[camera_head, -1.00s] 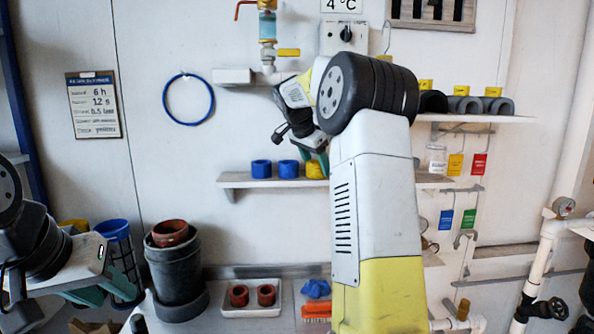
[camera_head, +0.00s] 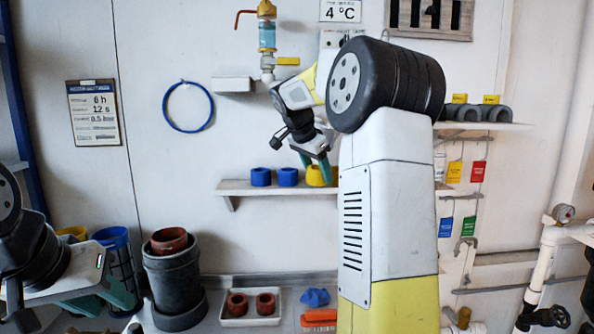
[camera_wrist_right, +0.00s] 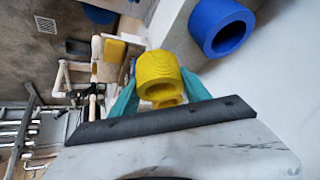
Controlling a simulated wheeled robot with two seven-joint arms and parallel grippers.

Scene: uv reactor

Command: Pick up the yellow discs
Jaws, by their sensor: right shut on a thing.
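A yellow disc (camera_head: 316,177), thick and ring-like, is at the wall shelf (camera_head: 240,187), to the right of two blue discs (camera_head: 261,177) (camera_head: 288,177). My right gripper (camera_head: 317,168) reaches down to it and is shut on it. In the right wrist view the yellow disc (camera_wrist_right: 157,70) sits between the two teal fingers, with a smaller yellow piece (camera_wrist_right: 168,102) showing below it. I cannot tell whether the held disc touches the shelf. My right arm hides the shelf's right part. My left gripper (camera_head: 102,296) is open and empty at the lower left.
A blue disc (camera_wrist_right: 222,28) is close beside the held one in the right wrist view. Below the shelf are a white tray (camera_head: 250,319) with two red-brown rings, grey pots (camera_head: 174,282), a blue cloth (camera_head: 315,297) and an orange brush (camera_head: 319,317). Grey rings stand on the right shelf (camera_head: 485,126).

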